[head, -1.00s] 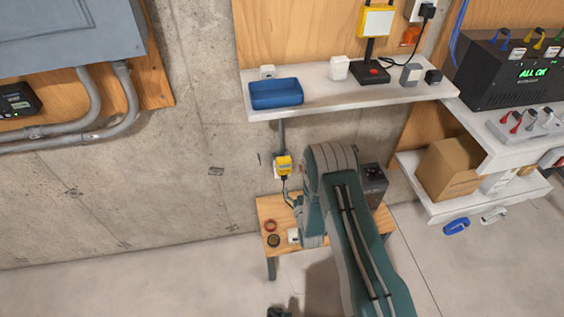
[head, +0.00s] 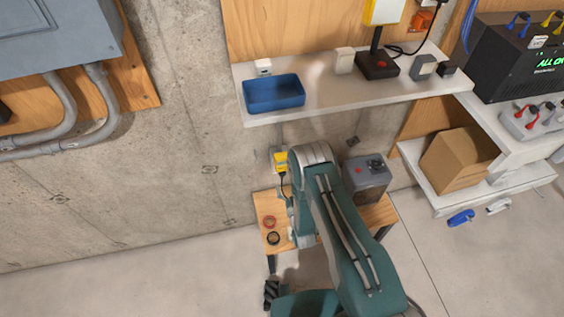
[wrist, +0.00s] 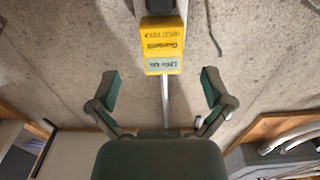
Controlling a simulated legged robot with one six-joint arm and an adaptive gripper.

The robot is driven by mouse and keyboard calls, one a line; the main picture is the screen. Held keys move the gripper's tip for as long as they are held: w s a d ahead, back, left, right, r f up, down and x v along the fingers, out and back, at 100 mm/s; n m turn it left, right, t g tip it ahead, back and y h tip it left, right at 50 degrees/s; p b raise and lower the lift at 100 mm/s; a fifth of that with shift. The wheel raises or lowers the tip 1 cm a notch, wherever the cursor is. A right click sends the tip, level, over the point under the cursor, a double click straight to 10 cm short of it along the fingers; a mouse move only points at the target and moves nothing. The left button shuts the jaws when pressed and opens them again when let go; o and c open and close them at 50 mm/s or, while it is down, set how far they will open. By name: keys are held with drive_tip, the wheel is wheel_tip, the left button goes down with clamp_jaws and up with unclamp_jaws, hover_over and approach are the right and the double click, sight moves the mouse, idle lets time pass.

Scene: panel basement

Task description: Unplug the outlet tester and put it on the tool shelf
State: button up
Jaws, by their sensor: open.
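The yellow outlet tester (head: 281,161) sits at an outlet on the concrete wall, below the white shelf (head: 330,98). A dark cord hangs under it. In the wrist view the tester (wrist: 164,48) shows large, with its label upside down and a dark part at its upper end. My gripper (wrist: 159,85) is open and empty. Its two fingers stand apart, left and right of the tester's line, and touch nothing visible. In the head view my arm hides the gripper. The white shelf holds a blue bin (head: 274,93) and has bare room at its middle.
A small wooden table (head: 262,208) stands below the tester, with two rings and a grey box (head: 366,178) on it. More items stand on the shelf's right side. A cardboard box (head: 458,160) sits on a lower shelf at right.

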sight(283, 170)
drive_tip(key=shift+x, duration=4.4)
drive_tip(key=shift+a, duration=0.15)
drive_tip(key=c, duration=1.1)
drive_tip(key=shift+c, duration=0.2)
drive_tip(key=shift+s, duration=0.15)
drive_tip(key=shift+v, duration=2.9)
